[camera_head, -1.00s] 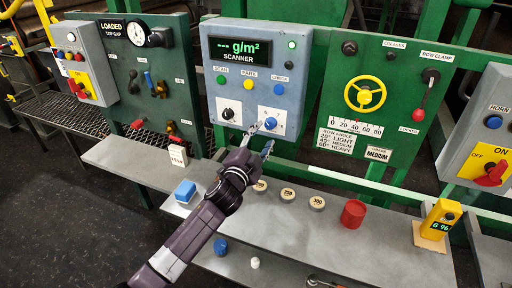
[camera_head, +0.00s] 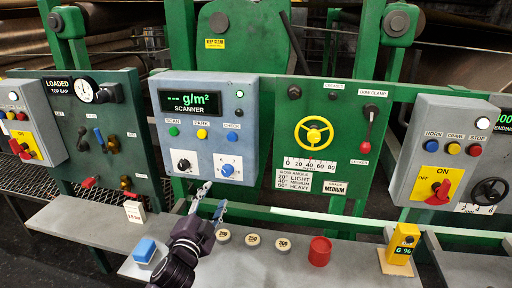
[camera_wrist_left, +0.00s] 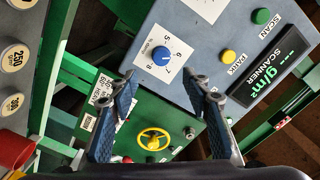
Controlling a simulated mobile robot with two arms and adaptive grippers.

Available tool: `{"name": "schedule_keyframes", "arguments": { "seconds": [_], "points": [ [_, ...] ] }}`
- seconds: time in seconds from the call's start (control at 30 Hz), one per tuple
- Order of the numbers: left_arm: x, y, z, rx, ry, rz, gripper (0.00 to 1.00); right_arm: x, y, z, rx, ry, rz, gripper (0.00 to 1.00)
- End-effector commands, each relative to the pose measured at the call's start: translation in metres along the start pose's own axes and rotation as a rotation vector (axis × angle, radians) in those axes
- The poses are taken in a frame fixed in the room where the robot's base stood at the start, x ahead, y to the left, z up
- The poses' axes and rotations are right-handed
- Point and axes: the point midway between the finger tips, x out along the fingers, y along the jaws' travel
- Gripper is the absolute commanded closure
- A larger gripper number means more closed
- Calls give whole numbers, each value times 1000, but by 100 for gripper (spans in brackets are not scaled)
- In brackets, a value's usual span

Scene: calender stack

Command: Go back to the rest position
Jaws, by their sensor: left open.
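My left gripper (camera_head: 208,205) is in front of the lower part of the scanner panel (camera_head: 208,97), above the grey shelf. Its two fingers are apart with nothing between them. In the left wrist view the open left gripper (camera_wrist_left: 165,95) faces the scanner panel (camera_wrist_left: 210,55) and its blue knob (camera_wrist_left: 163,56), which shows beyond the fingers, not held. The blue knob (camera_head: 227,170) also shows in the head view just above the gripper, apart from it. My right gripper does not show in either view.
The grey shelf (camera_head: 275,268) holds a blue block (camera_head: 145,250), several round weights (camera_head: 252,240), a red cylinder (camera_head: 319,251) and a yellow meter (camera_head: 403,240). A green panel with a yellow wheel (camera_head: 313,136) stands right of the scanner. A red-handled lever (camera_head: 367,130) sticks out beside it.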

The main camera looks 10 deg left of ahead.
Motion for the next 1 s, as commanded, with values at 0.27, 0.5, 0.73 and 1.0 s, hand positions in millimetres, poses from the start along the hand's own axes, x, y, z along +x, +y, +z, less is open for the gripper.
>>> {"name": "schedule_keyframes", "arguments": {
  "seconds": [0.27, 0.5, 0.73, 1.0],
  "points": [
    [-84, 70, 61, -267, -316, 168, 56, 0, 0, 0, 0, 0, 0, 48],
    [-221, 146, 100, -528, -705, 405, 56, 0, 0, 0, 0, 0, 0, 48],
    [-315, 177, 102, -644, -930, 559, 56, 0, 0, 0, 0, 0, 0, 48],
    [-385, 200, 99, -707, -1101, 681, 56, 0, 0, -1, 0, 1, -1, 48]
  ]
}}
